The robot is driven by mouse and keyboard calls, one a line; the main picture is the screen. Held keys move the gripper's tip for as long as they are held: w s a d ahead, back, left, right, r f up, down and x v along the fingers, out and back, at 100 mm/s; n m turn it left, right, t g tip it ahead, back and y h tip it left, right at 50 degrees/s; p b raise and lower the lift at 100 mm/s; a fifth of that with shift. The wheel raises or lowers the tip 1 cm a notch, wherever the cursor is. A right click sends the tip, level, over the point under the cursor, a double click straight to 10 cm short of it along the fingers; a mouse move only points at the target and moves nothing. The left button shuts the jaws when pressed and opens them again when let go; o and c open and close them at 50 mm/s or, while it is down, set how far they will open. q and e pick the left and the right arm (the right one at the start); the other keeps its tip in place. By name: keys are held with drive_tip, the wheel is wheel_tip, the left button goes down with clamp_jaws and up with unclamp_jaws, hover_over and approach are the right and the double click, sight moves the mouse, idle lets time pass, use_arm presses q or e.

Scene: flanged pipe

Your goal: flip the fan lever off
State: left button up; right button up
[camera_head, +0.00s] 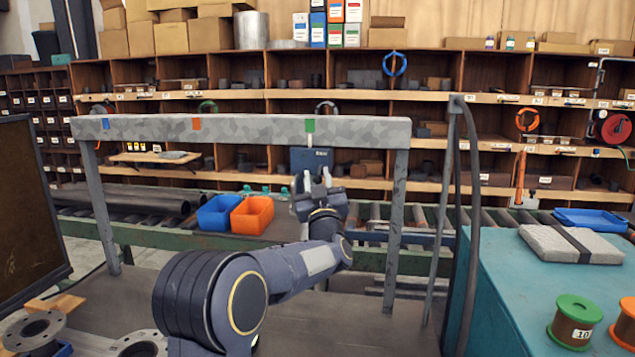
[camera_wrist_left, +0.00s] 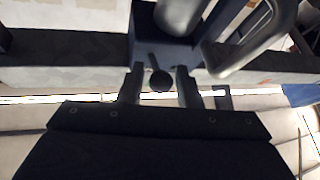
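A dark blue switch box (camera_head: 311,158) hangs under the grey overhead beam, below its green tag (camera_head: 310,126). My left gripper (camera_head: 316,181) is raised just in front of and below the box. In the left wrist view the box (camera_wrist_left: 160,50) has a thin lever ending in a round black knob (camera_wrist_left: 160,82). The knob shows between the two fingers of my left gripper (camera_wrist_left: 160,88), with gaps on both sides. The fingers are apart and hold nothing. In the head view the lever is hidden by the gripper. My right gripper is out of view.
The grey beam (camera_head: 240,129) spans two posts, with blue and orange tags further left. Blue (camera_head: 217,213) and orange bins (camera_head: 252,215) stand behind. A teal bench (camera_head: 530,290) with spools is at the right. Grey curved tubing (camera_wrist_left: 260,45) shows close in the wrist view.

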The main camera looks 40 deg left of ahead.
use_arm(q)
drive_tip(key=shift+o, duration=0.7)
drive_tip(key=shift+s+d+f, duration=0.15)
drive_tip(key=shift+d+f, duration=0.05)
drive_tip(key=shift+f, duration=0.05)
drive_tip(key=b+v, duration=0.2)
drive_tip(key=v, duration=0.5)
drive_tip(key=shift+b, duration=0.35)
drive_tip(key=shift+s+d, duration=0.1)
